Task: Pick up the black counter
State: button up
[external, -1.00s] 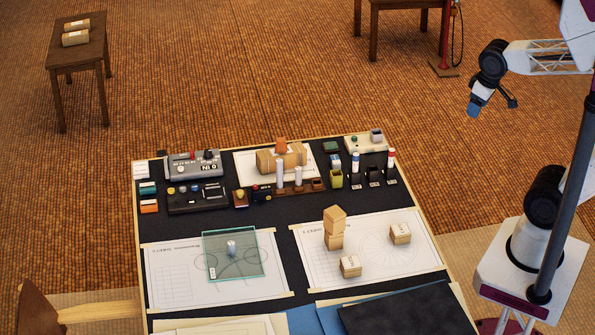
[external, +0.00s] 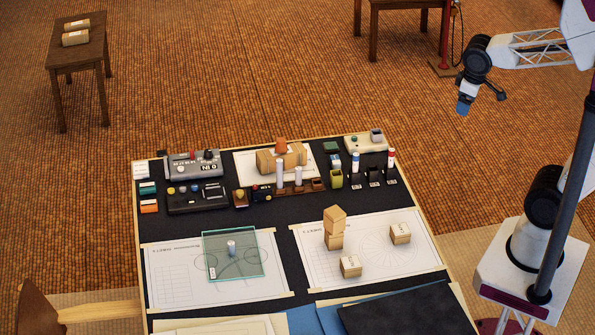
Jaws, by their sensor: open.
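My gripper (external: 482,101) is open and empty, high at the upper right, well to the right of the drafting board and far from its objects. One blue fingertip and one dark one show apart. A small black item (external: 262,193) with a red spot on top sits at the back of the board, left of the upright white cylinders; it may be the black counter, but it is too small to be sure. A larger flat black device (external: 198,198) with coloured knobs lies to its left.
A grey device (external: 193,164) and wooden blocks (external: 281,158) stand along the board's back. A green glass plate (external: 236,268) lies on the left sheet. The dark strip between the back row and the sheets is mostly bare.

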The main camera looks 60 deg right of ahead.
jog(key=w+a+f+n+h, duration=0.2)
jog(key=w+a+f+n, duration=0.15)
jog(key=w, duration=0.65)
jog(key=w+a+f+n+h, duration=0.3)
jog(key=w+a+n, duration=0.2)
jog(key=w, duration=0.5)
jog(key=w+a+f+n+h, duration=0.2)
jog(key=w+a+f+n, duration=0.25)
jog(key=w, duration=0.65)
jog(key=n+t+h, duration=0.2)
jog(key=n+t, duration=0.5)
jog(key=n, duration=0.6)
send_near(262, 193)
jog(key=shift+w+d+f, duration=0.1)
jog(key=shift+d+f, duration=0.05)
jog(key=shift+d, duration=0.2)
jog(key=shift+d, duration=0.1)
jog(key=shift+x, duration=1.2)
jog(key=shift+w, duration=0.15)
